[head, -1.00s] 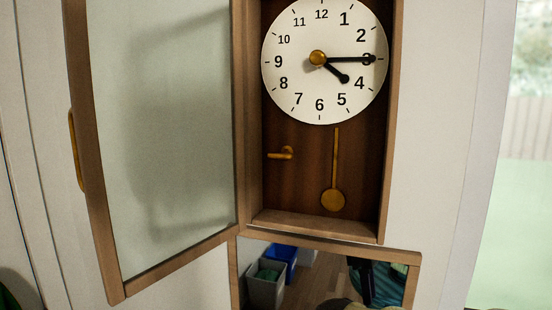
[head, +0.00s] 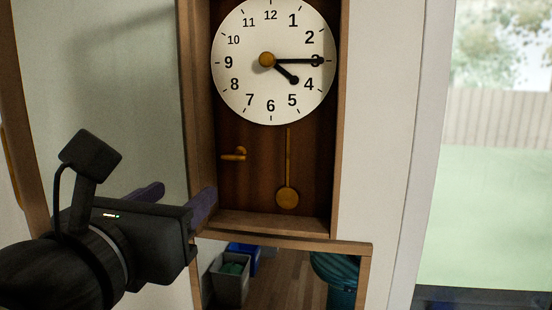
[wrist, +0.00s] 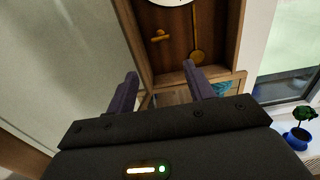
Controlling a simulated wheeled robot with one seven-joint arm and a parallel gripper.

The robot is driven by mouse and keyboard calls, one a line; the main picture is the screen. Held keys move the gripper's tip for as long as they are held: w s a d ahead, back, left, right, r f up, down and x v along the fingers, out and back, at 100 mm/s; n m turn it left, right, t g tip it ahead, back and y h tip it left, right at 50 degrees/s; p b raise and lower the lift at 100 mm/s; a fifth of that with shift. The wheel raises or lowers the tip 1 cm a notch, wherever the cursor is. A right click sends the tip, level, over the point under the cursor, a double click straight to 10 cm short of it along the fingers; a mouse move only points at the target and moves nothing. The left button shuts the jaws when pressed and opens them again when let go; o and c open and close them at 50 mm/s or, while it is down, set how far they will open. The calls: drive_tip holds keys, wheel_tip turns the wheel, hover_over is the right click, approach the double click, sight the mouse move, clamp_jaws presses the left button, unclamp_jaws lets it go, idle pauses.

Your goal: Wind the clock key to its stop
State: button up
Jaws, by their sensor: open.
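The wall clock has a white dial (head: 272,90) and an open wooden case with a dark brown back (head: 255,200). The brass clock key (head: 235,154) sits below the dial, left of the pendulum (head: 287,196), with its handle pointing left. The key also shows in the wrist view (wrist: 160,36). My gripper (head: 178,192) is open and empty, below and to the left of the key and apart from it. In the wrist view its two purple fingers (wrist: 157,88) are spread below the case.
The glazed clock door (head: 110,80) stands swung open to the left, close behind my gripper. Below the case a wood-framed mirror (head: 285,275) reflects bins and floor. A window (head: 500,150) is at the right. A blue plant pot (wrist: 298,138) shows in the wrist view.

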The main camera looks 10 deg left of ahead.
sight(232, 159)
drive_tip(key=shift+w, duration=0.15)
drive_tip(key=w+p, duration=0.2)
drive_tip(key=w, duration=0.3)
drive_tip(key=w+d+p, duration=0.1)
drive_tip(key=w+p, duration=0.1)
drive_tip(key=w, duration=0.4)
drive_tip(key=w+p, duration=0.2)
drive_tip(key=w, duration=0.4)
drive_tip(key=shift+w+d, duration=0.1)
drive_tip(key=shift+d, duration=0.1)
drive_tip(key=shift+f, duration=0.1)
drive_tip(key=c, duration=0.7)
drive_tip(key=shift+f+m+b, duration=0.1)
drive_tip(key=shift+m+b, duration=0.2)
drive_tip(key=shift+b, duration=0.15)
